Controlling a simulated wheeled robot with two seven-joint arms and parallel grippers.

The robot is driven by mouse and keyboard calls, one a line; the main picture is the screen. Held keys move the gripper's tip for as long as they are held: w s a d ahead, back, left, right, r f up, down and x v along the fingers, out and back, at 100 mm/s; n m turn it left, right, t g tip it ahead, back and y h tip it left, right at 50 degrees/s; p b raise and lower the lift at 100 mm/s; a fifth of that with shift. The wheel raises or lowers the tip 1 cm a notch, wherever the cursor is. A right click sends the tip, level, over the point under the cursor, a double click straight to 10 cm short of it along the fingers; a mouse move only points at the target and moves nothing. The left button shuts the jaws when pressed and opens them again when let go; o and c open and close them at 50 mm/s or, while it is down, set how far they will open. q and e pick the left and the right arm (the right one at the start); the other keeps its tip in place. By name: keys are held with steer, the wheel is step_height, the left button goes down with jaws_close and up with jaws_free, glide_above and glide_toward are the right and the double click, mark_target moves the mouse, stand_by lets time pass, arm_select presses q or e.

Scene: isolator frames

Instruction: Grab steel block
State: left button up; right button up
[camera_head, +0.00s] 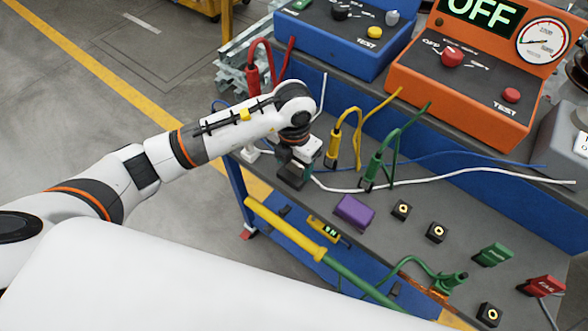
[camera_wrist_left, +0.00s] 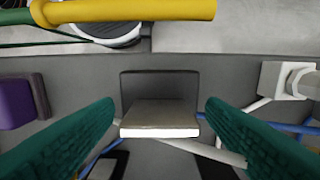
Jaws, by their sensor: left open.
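The steel block (camera_wrist_left: 160,112) shows in the left wrist view, with a grey-brown top and a bright front edge, in front of a darker upright face. It sits in the middle, between the two green fingers of my left gripper (camera_wrist_left: 160,125), with a gap on each side. In the head view my left gripper (camera_head: 297,165) points down at the left part of the grey bench top. There the gripper and wrist largely hide the block. My right gripper is not in view.
A purple block (camera_head: 354,212) lies right of my left gripper; a white plug (camera_head: 250,152) stands left of it. Yellow (camera_head: 332,146) and green (camera_head: 374,168) plugs with cables stand behind. A yellow rail (camera_head: 285,228) runs along the front. Blue (camera_head: 340,35) and orange (camera_head: 460,95) test boxes stand behind.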

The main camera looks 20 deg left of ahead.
arm_select(q)
steer(key=shift+f, duration=0.25)
steer(key=shift+r, duration=0.1)
jaws_close()
